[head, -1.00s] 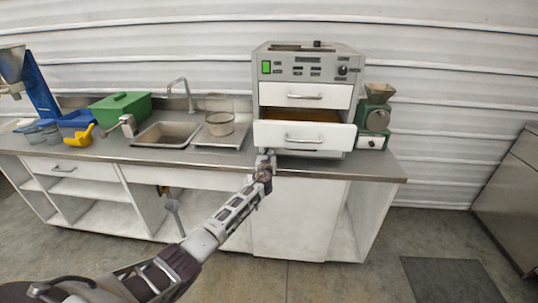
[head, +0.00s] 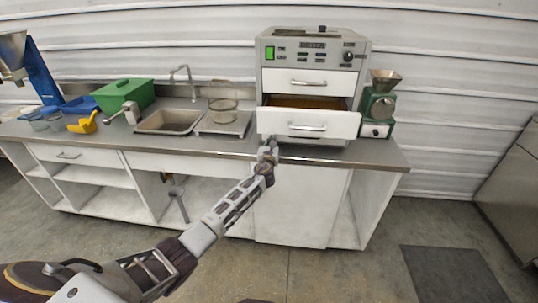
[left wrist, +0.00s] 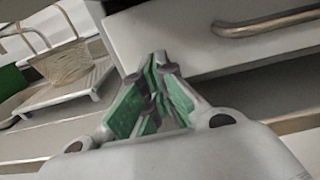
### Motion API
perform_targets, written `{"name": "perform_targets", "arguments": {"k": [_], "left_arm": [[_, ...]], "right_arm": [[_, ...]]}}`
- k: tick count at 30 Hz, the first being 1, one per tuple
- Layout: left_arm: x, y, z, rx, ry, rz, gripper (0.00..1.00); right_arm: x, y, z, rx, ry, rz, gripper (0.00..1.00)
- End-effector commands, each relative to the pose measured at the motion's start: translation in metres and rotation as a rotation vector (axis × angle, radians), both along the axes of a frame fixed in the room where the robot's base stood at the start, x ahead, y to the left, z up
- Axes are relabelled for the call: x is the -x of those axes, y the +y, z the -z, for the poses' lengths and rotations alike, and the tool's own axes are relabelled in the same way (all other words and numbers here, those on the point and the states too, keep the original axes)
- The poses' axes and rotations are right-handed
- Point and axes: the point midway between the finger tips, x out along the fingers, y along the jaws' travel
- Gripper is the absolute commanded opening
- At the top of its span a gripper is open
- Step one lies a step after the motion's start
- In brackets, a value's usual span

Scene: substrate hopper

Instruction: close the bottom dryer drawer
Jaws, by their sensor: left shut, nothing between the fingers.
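The dryer (head: 312,52) is a grey box with two white drawers at the back right of the counter. Its bottom drawer (head: 280,123) stands pulled out, with brown material (head: 305,101) showing inside. The upper drawer (head: 330,84) looks shut. My left gripper (head: 268,148) is shut and empty at the lower left corner of the bottom drawer's front. In the left wrist view the closed green-padded fingers (left wrist: 158,75) overlap the lower edge of the drawer front, left of its bar handle (left wrist: 265,24); whether they touch cannot be told. My right gripper is not in view.
A scale (head: 224,124) with a sieve-like pot (head: 223,111) stands left of the dryer, beside the sink (head: 170,122). A green mill (head: 379,108) stands close on the right. The counter's front edge (head: 200,151) runs below the drawer.

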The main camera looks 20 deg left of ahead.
Motion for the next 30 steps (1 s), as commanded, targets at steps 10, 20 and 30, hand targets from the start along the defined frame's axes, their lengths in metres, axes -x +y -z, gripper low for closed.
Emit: {"name": "perform_targets", "arguments": {"k": [10,20,30], "left_arm": [[0.026,-0.008,0.001,-0.002,0.001,0.001,0.0],[0.053,-0.015,0.001,-0.002,0.001,0.001,0.0],[0.08,-0.023,0.001,-0.001,0.0,0.001,0.0]], "right_arm": [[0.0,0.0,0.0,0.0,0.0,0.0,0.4],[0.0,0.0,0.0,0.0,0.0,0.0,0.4],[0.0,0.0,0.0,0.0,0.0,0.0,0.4]]}}
